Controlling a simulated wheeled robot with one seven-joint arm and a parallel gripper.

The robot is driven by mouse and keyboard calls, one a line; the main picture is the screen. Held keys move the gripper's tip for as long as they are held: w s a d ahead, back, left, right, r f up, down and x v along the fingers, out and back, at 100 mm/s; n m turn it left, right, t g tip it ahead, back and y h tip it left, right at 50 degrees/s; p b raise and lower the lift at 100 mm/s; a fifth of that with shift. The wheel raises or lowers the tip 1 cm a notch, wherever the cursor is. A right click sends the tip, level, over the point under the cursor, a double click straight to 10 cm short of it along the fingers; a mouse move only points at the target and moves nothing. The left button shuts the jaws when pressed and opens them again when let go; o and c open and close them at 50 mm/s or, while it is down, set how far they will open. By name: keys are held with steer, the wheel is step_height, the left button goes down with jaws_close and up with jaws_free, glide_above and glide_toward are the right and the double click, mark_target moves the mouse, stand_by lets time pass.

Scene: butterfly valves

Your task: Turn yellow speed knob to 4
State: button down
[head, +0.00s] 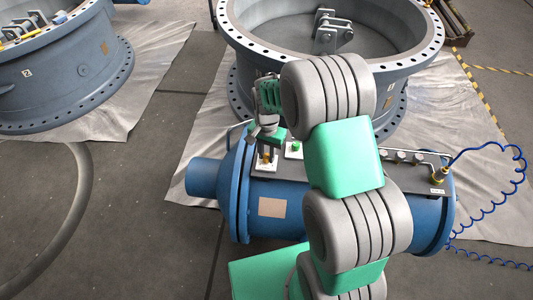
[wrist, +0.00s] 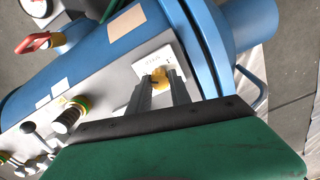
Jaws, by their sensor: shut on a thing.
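The yellow speed knob (wrist: 159,74) sits on a white label plate (wrist: 150,58) on the grey panel of the blue cylinder. In the wrist view both fingers of my gripper (wrist: 160,84) come down on either side of the knob and are shut on it. The fingers hide part of the knob and plate. The marks on the plate are too small to read, so the knob's setting cannot be told. In the head view my gripper (head: 267,148) is over the left end of the panel, at the knob (head: 267,156).
The blue cylinder (head: 271,222) lies in front of a large flanged valve ring (head: 237,60). A green button (head: 295,146) is right of the knob. A red handle (wrist: 36,43) shows in the wrist view. A coiled blue hose (head: 487,147) hangs at the right.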

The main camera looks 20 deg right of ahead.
mark_target(267, 156)
steer(key=shift+n, duration=0.4)
steer(key=n, duration=1)
steer(key=shift+n, duration=0.4)
steer(key=shift+w, duration=0.1)
stand_by(0.4)
steer(key=c, duration=1.2)
jaws_free()
step_height(267, 156, up, 8)
steer(key=shift+f, duration=0.1)
